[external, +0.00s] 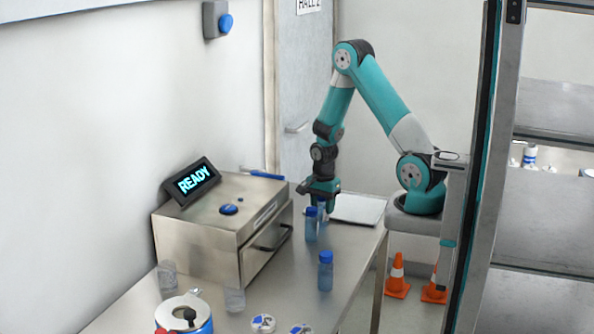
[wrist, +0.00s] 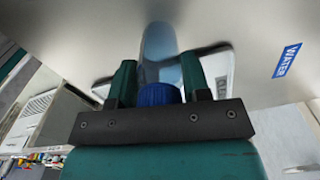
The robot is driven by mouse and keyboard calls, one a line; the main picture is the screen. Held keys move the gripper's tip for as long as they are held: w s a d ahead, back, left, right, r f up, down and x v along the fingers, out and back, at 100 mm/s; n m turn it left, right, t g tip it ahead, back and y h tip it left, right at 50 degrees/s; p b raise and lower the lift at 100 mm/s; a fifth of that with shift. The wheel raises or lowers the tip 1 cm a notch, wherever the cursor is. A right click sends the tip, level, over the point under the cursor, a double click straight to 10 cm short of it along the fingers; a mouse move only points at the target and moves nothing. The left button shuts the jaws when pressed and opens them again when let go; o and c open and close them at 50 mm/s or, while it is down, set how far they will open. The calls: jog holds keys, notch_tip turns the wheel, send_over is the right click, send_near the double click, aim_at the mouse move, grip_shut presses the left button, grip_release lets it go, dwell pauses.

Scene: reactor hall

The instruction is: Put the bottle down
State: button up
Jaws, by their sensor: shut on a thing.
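My gripper (external: 320,192) is shut on a blue-capped, translucent blue bottle (external: 322,211), and points down over the far part of the steel table (external: 285,300). In the wrist view the blue cap (wrist: 158,94) sits between the two fingers of my gripper (wrist: 160,82), and the bottle body (wrist: 159,45) extends beyond them. A second similar bottle (external: 311,228) stands just in front and partly hides the held one. I cannot tell whether the held bottle's base touches the surface. A third bottle (external: 325,272) stands upright nearer the camera.
A steel box (external: 205,240) with a drawer and a READY display (external: 192,182) stands left. A pale flat panel (external: 358,209) lies behind the bottles. Clear cups (external: 234,299), a white-and-blue container (external: 185,314) and small round lids (external: 263,323) occupy the front. A blue WATER label (wrist: 287,60) shows in the wrist view.

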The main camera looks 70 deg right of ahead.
jog(key=shift+f, duration=0.2)
jog(key=o, duration=0.9)
jog(key=shift+r, duration=0.1)
jog(key=shift+o, duration=0.2)
jog(key=shift+r, duration=0.1)
notch_tip(320, 180, up, 12)
jog(key=shift+f+b, duration=0.15)
jog(key=shift+b, duration=0.5)
jog(key=a+r+n+y, duration=0.1)
jog(key=a+r+n, duration=0.3)
jog(key=a+n, duration=0.5)
jog(key=s+a+r+n+y, duration=0.1)
jog(key=s+a+r+n, duration=0.2)
jog(key=s+a+n, duration=0.4)
jog(key=s+a+r+n+y, duration=0.2)
jog(key=s+a+n, duration=0.5)
jog(key=a+n, duration=0.4)
jog(key=shift+s+a+r, duration=0.2)
jog(key=shift+a+r, duration=0.15)
jog(key=shift+r, duration=0.25)
